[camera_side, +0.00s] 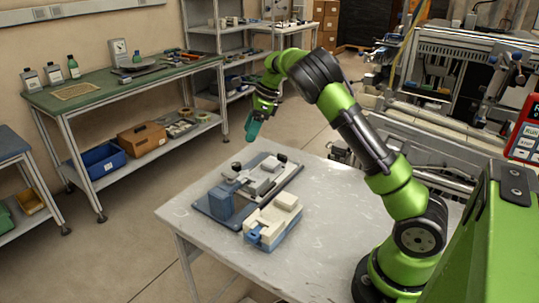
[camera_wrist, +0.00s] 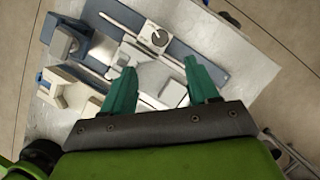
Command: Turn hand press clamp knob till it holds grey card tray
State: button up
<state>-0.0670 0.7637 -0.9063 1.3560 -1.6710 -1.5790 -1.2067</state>
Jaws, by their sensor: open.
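The hand press (camera_side: 213,208) sits on the table, with a flat blue base and an upright blue block at its left end. A pale grey fixture (camera_side: 262,180), which may be the grey card tray, lies on the base. A dark knob (camera_side: 282,158) stands at the far right; a small round knob (camera_wrist: 158,38) shows on a light plate in the wrist view. I cannot tell which is the clamp knob or whether the tray is held. My gripper (camera_side: 251,127) is above and behind the press, apart from it. Its teal fingers (camera_wrist: 159,66) are spread and empty.
A cream and blue device (camera_side: 272,222) stands in front of the press. The table (camera_side: 330,225) is clear to the right of it. A green-topped bench (camera_side: 110,88) with bottles and tools stands at the back left, across open floor.

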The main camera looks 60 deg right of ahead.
aim_at(236, 164)
jog(key=x, duration=1.2)
jog(key=shift+a, duration=0.1)
jog(key=c, duration=1)
jog(key=shift+c, duration=0.2)
